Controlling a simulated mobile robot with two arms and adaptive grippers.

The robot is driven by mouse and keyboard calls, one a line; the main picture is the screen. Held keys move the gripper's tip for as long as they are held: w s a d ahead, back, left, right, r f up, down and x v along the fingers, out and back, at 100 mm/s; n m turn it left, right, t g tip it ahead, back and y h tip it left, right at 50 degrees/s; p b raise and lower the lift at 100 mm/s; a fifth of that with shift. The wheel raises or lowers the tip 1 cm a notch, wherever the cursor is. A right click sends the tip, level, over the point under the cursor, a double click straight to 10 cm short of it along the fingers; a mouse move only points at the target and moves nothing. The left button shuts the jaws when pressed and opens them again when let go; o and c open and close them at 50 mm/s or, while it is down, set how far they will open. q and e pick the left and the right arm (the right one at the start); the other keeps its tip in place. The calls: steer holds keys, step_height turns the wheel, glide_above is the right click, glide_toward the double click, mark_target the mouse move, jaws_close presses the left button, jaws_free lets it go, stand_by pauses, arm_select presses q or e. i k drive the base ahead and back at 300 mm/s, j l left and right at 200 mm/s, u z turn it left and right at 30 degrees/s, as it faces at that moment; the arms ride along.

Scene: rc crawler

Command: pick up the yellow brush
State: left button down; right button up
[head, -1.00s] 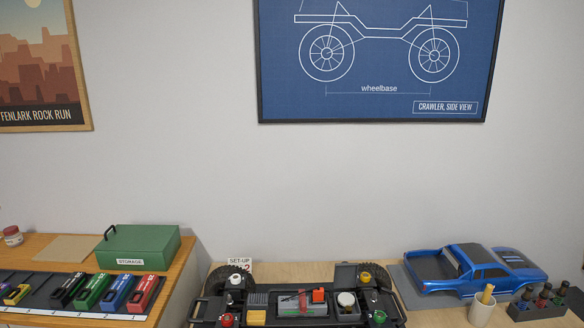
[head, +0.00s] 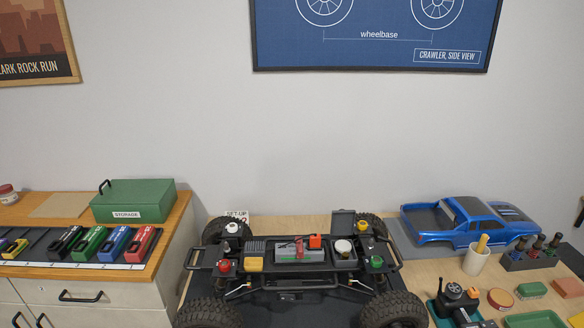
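A yellow handle (head: 482,243), which looks like that of the yellow brush, sticks up out of a white cup (head: 476,263) at the right of the head view. It leans slightly to the right, and its lower part is hidden inside the cup. The cup stands on the wooden table in front of the blue truck body. Neither of my grippers is in view.
The crawler chassis (head: 296,256) with big black tyres fills the middle of the table. The blue truck body (head: 468,222) lies behind the cup. A dark rack of small bottles (head: 532,256) is to its right. A black and green controller (head: 458,300) is in front.

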mark_target(482, 243)
steer(key=z, duration=1.25)
